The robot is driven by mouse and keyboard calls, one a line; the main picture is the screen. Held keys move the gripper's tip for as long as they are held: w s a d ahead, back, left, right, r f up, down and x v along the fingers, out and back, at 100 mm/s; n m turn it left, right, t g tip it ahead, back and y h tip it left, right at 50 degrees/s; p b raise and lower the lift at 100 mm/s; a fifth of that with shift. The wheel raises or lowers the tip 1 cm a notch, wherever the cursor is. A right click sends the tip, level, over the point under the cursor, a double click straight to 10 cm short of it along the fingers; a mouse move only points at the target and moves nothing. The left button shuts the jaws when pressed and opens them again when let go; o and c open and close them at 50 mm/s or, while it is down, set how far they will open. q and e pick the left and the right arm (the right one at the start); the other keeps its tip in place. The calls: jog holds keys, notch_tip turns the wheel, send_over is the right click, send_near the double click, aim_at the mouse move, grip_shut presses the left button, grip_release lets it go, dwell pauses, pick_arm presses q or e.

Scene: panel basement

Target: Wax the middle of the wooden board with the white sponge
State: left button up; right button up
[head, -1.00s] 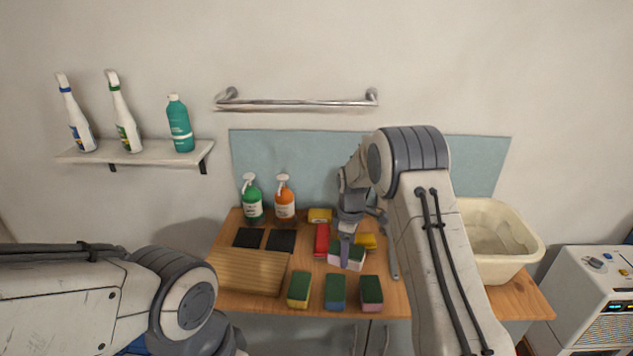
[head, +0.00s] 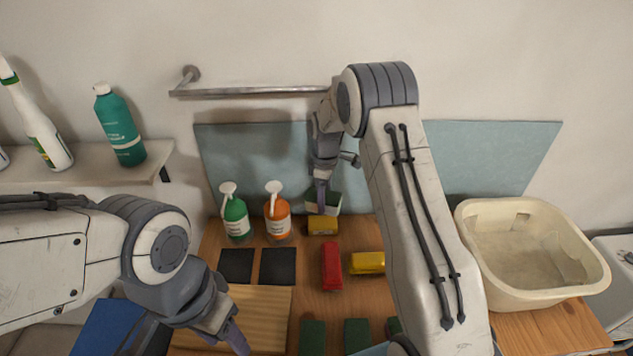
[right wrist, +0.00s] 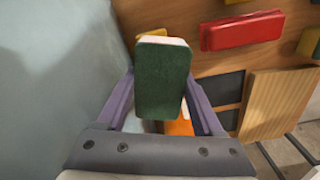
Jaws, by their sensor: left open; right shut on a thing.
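The white sponge (head: 334,203), with a dark green scouring face, is held by my right gripper (head: 322,198), which is shut on it. It appears raised near the blue back panel. In the right wrist view its green face and white edge (right wrist: 162,78) show between the fingers. The wooden board (head: 272,303) lies at the left of the table; my left arm hides part of it. The board also shows at the right of the wrist view (right wrist: 285,95). My left gripper (head: 236,340) is open and empty, over the front part of the board.
Two black pads (head: 278,265) lie behind the board. Green (head: 236,218) and orange (head: 278,218) spray bottles stand at the back. Red (head: 332,265) and yellow (head: 367,262) blocks lie mid-table; several green-topped sponges (head: 313,336) are in front. A cream basin (head: 530,290) is right.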

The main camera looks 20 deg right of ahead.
jog(key=shift+w+f, duration=0.1)
jog(key=shift+w, duration=0.35)
jog(key=b, duration=0.4)
send_over(323, 222)
notch_tip(323, 222, down, 4)
jog(key=shift+w+f, duration=0.15)
jog(key=shift+f, duration=0.05)
pick_arm(q)
jog(key=shift+w+f, duration=0.2)
jog(key=shift+f, duration=0.9)
jog(key=shift+w+f, duration=0.2)
jog(key=shift+f, duration=0.85)
pick_arm(e)
jog(key=shift+f, duration=0.7)
pick_arm(q)
jog(key=shift+f+b, duration=0.25)
jog(key=shift+b, duration=0.2)
pick_arm(e)
jog(key=shift+f, duration=0.45)
jog(key=shift+f, duration=0.1)
pick_arm(q)
jog(key=shift+r, duration=0.1)
pick_arm(e)
jog(key=shift+r+p, duration=2.65)
jog(key=shift+r, duration=0.95)
pick_arm(q)
notch_tip(323, 222, up, 5)
pick_arm(e)
jog(key=shift+f, duration=0.1)
